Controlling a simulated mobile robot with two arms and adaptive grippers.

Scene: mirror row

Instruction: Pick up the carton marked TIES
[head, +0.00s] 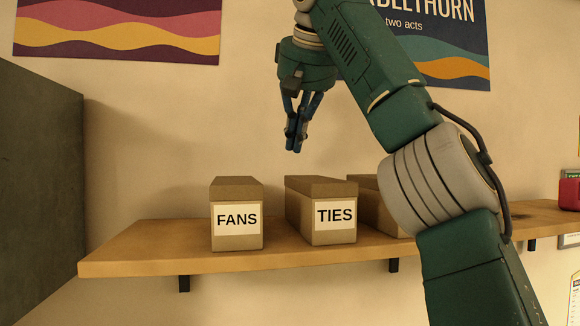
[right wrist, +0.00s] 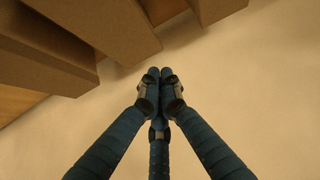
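The carton marked TIES (head: 322,232) is a brown cardboard box with a white label, upright on the wooden shelf (head: 150,253). My right gripper (head: 295,148) is above and behind the cartons near the wall, fingers pointing down. Its blue fingers are shut with nothing between them. They also meet at the tips in the right wrist view (right wrist: 156,75), apart from the brown cartons (right wrist: 95,30) at the upper left. No labels show there, so I cannot tell which carton is which. My left gripper is not in view.
The carton marked FANS (head: 237,238) stands to the left of TIES with a gap. Another carton (head: 372,208) stands close on the right, partly hidden by my right arm. A dark panel (head: 40,180) stands at the left. A red object (head: 569,194) is at the far right.

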